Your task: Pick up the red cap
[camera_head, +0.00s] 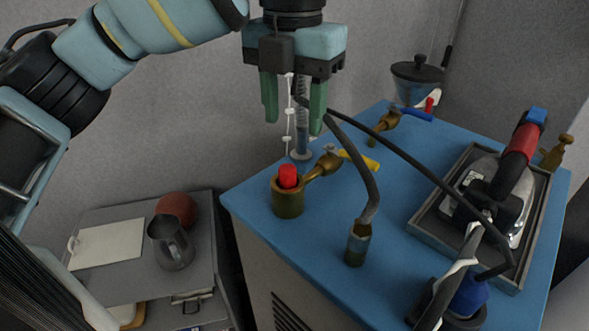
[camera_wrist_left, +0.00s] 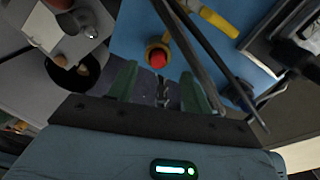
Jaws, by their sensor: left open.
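The red cap (camera_head: 288,176) sits in the top of a round brass fitting (camera_head: 287,200) near the left edge of the blue table top. In the left wrist view the red cap (camera_wrist_left: 157,59) shows beyond the fingertips, roughly centred between them. My left gripper (camera_head: 292,118) points down above the cap, with its two green fingers apart and nothing held between them. Clear space shows between the fingertips and the cap. The left gripper's fingers (camera_wrist_left: 157,76) also show in the wrist view. My right gripper is not clearly seen.
A yellow-handled valve (camera_head: 357,159) joins the brass fitting. A dark hose (camera_head: 362,165) arcs close to the gripper. A syringe-like tube (camera_head: 301,140) stands behind the fingers. An iron with a red handle (camera_head: 518,155) lies in a tray (camera_head: 425,232) at right. A grey jug (camera_head: 170,243) stands on a lower cabinet.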

